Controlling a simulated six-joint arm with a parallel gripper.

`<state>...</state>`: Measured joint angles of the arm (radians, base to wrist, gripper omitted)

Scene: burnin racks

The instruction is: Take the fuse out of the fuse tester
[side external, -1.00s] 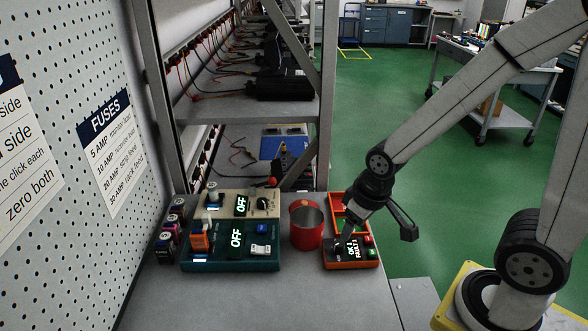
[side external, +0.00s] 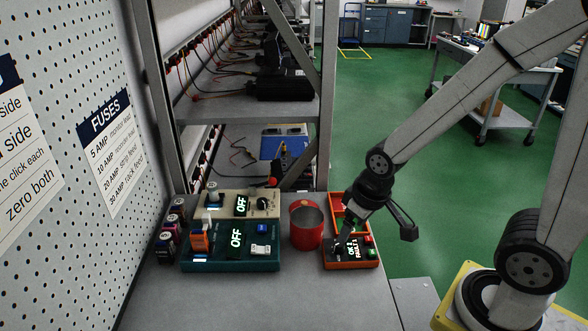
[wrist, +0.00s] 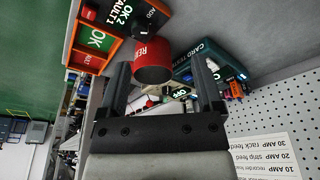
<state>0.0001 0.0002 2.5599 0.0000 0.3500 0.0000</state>
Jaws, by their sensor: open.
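The beige unit (side external: 228,205) with an OFF display, a black knob and a small grey-blue upright piece stands at the back of the bench; it may be the fuse tester, but its label is unreadable. I cannot make out a fuse in it for certain. My gripper (side external: 343,238) is at the orange counter box, well right of the beige unit. In the wrist view my gripper (wrist: 162,68) is open, with nothing between its fingers. The orange box (wrist: 108,42) shows OK 2, FAULT 1 at upper left there.
The teal card tester (side external: 228,262) stands in front of the beige unit, with an orange piece on it. A red can (side external: 306,233) stands between the testers and the orange box. Several small dark pots (side external: 168,246) line the left. The front bench is clear.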

